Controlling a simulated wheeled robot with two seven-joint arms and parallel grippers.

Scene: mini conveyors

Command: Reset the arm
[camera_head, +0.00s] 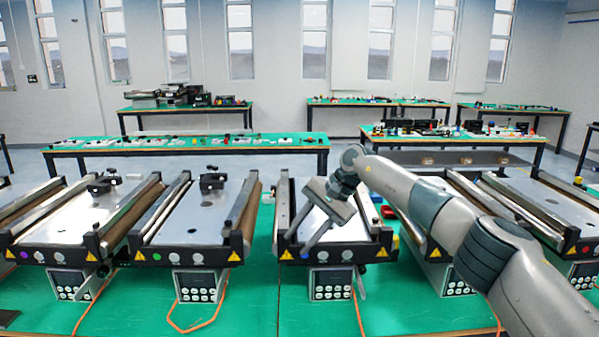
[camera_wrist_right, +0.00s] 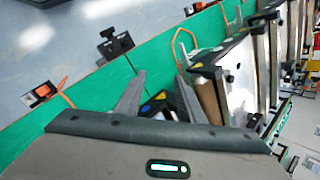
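My right arm (camera_head: 460,235) comes in from the right, and its gripper (camera_head: 318,232) is above the near end of the middle mini conveyor (camera_head: 345,228). In the right wrist view the two fingers of the right gripper (camera_wrist_right: 158,80) stand apart with nothing held between them. A dark part with blue and yellow marks shows beyond the fingers, partly hidden by the gripper body. My left arm and left gripper are not in view.
More mini conveyors stand left (camera_head: 85,215) and right (camera_head: 545,205) on the green table (camera_head: 250,310). Black blocks (camera_head: 211,180) sit on the two left conveyors. Small red and yellow items lie right of the middle conveyor. Orange cables (camera_head: 198,325) run along the front.

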